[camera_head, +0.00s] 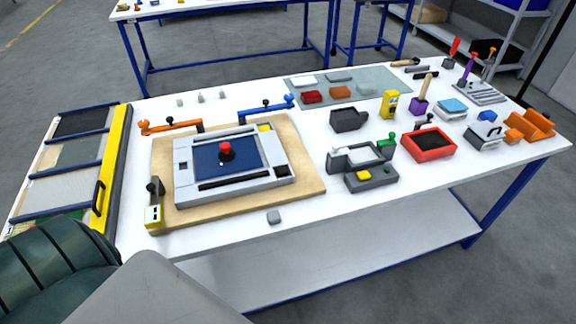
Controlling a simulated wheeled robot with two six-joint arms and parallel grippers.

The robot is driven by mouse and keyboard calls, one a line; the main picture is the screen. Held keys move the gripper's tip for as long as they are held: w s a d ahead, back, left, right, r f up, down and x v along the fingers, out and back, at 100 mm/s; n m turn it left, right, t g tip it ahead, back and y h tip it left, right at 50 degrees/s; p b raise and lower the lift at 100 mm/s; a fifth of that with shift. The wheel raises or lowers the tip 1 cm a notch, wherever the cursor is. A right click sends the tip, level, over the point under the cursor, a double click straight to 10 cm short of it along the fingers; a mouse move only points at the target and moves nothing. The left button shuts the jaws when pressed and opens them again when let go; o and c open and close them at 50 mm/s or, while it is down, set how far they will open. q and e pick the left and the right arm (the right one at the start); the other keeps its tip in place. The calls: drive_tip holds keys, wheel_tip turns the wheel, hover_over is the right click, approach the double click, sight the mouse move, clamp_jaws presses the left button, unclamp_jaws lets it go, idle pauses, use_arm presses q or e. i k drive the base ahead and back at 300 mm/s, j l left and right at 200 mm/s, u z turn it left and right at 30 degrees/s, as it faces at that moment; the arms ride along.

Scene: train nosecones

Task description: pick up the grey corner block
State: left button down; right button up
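A small grey block (273,217) lies alone on the white table near its front edge, just in front of the wooden board. It looks like the grey corner block, but its exact shape is too small to tell. Several more small pale grey pieces stand near the back left edge, among them a left one (180,101), a middle one (201,98) and a right one (222,95). Neither of my grippers shows in the head view.
A wooden board (312,190) carries a grey fixture (186,185) with a red knob (226,150). Orange (168,127) and blue (268,105) clamps stand behind it. A grey device (370,180) and red tray (450,153) are to the right. White table (225,238) around the front block is bare.

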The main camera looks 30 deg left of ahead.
sight(274, 217)
drive_tip(key=u, duration=1.1)
